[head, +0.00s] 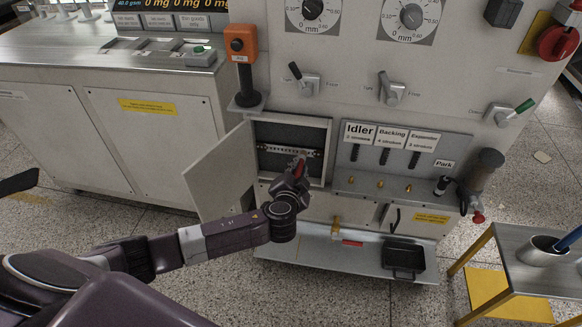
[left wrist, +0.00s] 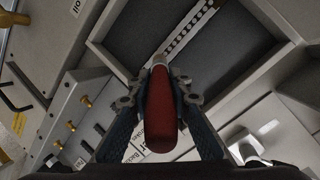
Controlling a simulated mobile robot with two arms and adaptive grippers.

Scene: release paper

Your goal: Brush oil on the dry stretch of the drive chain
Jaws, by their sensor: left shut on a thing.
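The drive chain (head: 285,151) runs across a dark recess behind an open hatch door in the machine front. In the left wrist view the chain (left wrist: 192,27) runs diagonally at the top. My left gripper (head: 298,172) is in front of the recess, shut on the red handle (left wrist: 170,110) of a brush. The brush tip points at the chain's lower end in the wrist view. Whether it touches the chain cannot be told. Which stretch is dry or oiled cannot be made out. My right gripper is not in view.
The open hatch door (head: 221,172) stands to the left of the recess. A panel with labelled hooks and brass nozzles (head: 380,183) is to the right. A black tray (head: 403,257) sits low. A side table (head: 530,277) with a metal cup (head: 541,252) stands at right.

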